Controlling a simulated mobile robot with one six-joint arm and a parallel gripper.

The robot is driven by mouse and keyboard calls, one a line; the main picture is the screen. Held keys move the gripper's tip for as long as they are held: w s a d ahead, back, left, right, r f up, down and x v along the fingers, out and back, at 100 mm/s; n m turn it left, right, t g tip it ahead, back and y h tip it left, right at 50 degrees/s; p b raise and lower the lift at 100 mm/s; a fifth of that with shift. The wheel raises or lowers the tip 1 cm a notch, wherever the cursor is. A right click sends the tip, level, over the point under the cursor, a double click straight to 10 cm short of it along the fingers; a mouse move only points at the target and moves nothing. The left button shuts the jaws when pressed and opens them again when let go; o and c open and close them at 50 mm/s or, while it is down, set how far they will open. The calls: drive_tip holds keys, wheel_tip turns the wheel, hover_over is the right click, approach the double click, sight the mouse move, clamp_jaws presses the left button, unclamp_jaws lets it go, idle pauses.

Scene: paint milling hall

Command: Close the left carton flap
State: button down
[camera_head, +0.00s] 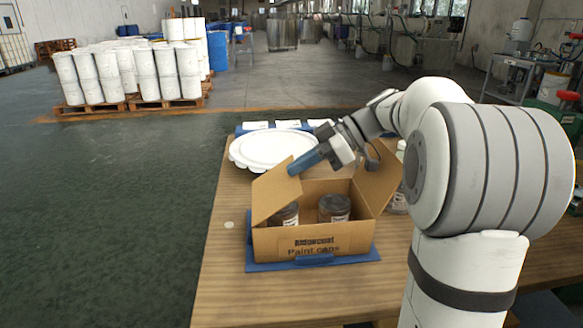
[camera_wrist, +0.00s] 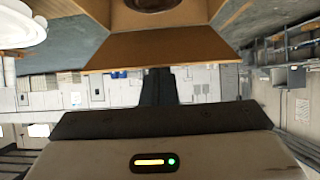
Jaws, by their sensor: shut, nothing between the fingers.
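The open carton (camera_head: 310,241) stands on the table with brown walls and paint cans inside. One dark can (camera_head: 334,207) shows inside the carton.
The carton sits on a blue mat (camera_head: 347,259) on a wooden table (camera_head: 222,284). A white round lid (camera_head: 256,150) lies behind the carton. A jar stands right of it, partly hidden by my arm. The table's left front is mostly clear.

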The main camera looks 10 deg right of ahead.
drive_tip(key=shift+a+f, duration=0.15)
idle(0.4)
drive_tip(key=shift+a+f+b, duration=0.25)
drive_tip(key=shift+a+b, duration=0.35)
drive_tip(key=shift+b, duration=0.1)
drive_tip(key=shift+a+r, duration=0.25)
drive_tip(key=shift+r, duration=0.25)
drive_tip(key=a+r, duration=0.1)
drive_tip(key=r+p, duration=0.1)
drive_tip(key=r, duration=0.1)
drive_tip(key=shift+w+a+p, duration=0.15)
drive_tip(key=shift+a+p, duration=0.15)
drive_tip(key=shift+a, duration=0.1)
drive_tip(key=d+r+p, duration=0.1)
drive_tip(key=d+r, duration=0.1)
drive_tip(key=d, duration=0.8)
drive_tip(key=a+r+h+p, duration=0.8)
drive_tip(key=r+h+p, duration=0.2)
drive_tip(key=p, duration=1.4)
hover_over(282, 181)
drive_tip(key=shift+g, duration=0.4)
drive_tip(key=f, duration=1)
drive_tip(key=shift+s+d+f, duration=0.15)
drive_tip(key=shift+s+f, duration=0.05)
drive_tip(key=shift+f, duration=0.05)
drive_tip(key=shift+d+f+p, duration=0.3)
drive_tip(key=shift+d+f, duration=0.9)
drive_tip(key=shift+f, duration=0.3)
